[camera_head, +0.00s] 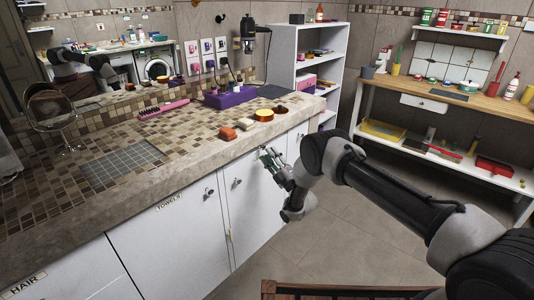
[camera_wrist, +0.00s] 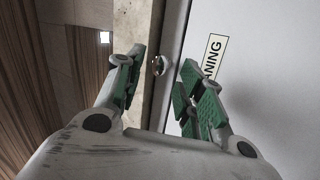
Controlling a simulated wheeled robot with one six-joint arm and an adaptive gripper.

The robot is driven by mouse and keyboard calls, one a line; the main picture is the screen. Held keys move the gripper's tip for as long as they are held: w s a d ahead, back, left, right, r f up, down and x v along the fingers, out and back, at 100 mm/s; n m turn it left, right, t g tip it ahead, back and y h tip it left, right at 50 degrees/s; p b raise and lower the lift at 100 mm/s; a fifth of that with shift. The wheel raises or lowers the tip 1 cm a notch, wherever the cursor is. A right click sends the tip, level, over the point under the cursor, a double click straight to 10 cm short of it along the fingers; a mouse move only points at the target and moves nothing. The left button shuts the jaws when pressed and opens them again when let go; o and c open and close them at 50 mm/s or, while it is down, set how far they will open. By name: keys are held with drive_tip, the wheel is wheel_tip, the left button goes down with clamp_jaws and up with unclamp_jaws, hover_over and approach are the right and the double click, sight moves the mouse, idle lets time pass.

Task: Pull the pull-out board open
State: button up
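A small round metallic knob (camera_wrist: 158,66) shows in the wrist view on a narrow strip (camera_wrist: 176,40) between the stone counter edge (camera_wrist: 133,25) and a white front. This strip appears to be the front of the pull-out board, in its closed position. My gripper (camera_wrist: 162,72) is open, with green-padded fingers on either side of the knob. Whether they touch it cannot be told. In the head view my gripper (camera_head: 268,158) is at the cabinet front, just below the counter edge. It hides the knob and the board there.
A white front (camera_wrist: 245,55) carries a label ending in "NING" (camera_wrist: 214,58). White cabinet doors (camera_head: 170,240) with small knobs lie to the left under the counter (camera_head: 115,215). A brown slatted wooden item (camera_head: 340,291) stands at the bottom. Floor tiles (camera_head: 350,235) are clear.

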drive_tip(key=shift+x, duration=1.35)
clamp_jaws()
